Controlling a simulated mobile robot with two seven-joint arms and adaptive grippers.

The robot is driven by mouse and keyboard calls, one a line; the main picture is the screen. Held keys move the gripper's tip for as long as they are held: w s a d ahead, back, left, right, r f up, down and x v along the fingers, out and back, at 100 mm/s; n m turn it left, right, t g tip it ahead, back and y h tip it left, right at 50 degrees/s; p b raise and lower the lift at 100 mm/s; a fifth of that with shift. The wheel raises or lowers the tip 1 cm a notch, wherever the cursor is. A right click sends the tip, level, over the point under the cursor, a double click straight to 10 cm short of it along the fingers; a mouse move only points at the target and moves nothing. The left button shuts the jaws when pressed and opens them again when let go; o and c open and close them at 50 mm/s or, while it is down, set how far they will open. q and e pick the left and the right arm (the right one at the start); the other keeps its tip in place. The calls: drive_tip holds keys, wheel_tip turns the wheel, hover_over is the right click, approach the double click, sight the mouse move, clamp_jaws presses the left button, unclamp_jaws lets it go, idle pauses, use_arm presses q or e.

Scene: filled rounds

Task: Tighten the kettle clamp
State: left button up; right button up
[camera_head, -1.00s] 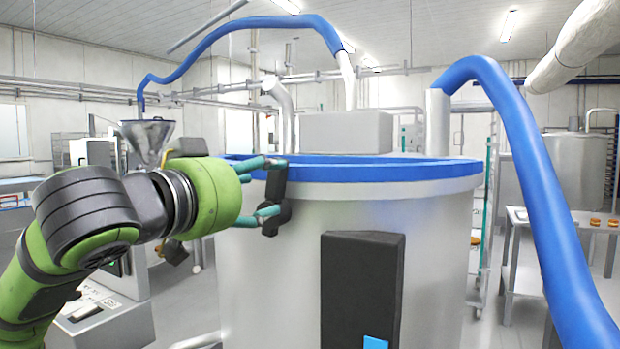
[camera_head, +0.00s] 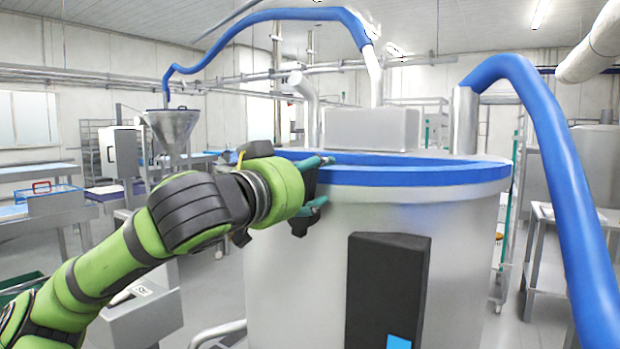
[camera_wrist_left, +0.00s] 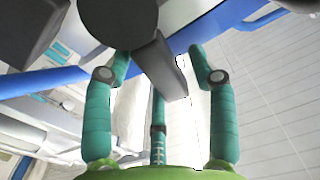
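The kettle (camera_head: 450,230) is a large steel vat with a blue rim and a dark box on its front. The kettle clamp (camera_head: 307,187) is a black piece at the rim's left side, partly hidden by my gripper. My left gripper (camera_head: 323,181) has its teal fingers above and below the clamp. In the left wrist view the clamp (camera_wrist_left: 170,70) shows as a dark round knob with a bar, and the bar lies between the spread fingers of my left gripper (camera_wrist_left: 160,62). A gap shows between bar and right finger. My right gripper is out of view.
A blue hose (camera_head: 565,185) arcs down on the right of the kettle. A steel table (camera_head: 548,250) stands at the right. Floor shows between them.

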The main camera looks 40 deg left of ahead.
use_arm(q)
drive_tip(key=c, duration=0.7)
clamp_jaws()
drive_tip(key=shift+a, duration=0.1)
drive_tip(key=shift+s+a+r+n, duration=0.15)
drive_tip(key=shift+a+n, duration=0.35)
drive_tip(key=shift+n, duration=0.6)
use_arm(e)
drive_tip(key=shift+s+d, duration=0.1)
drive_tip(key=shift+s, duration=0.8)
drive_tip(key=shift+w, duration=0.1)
use_arm(q)
drive_tip(key=o, duration=1)
unclamp_jaws()
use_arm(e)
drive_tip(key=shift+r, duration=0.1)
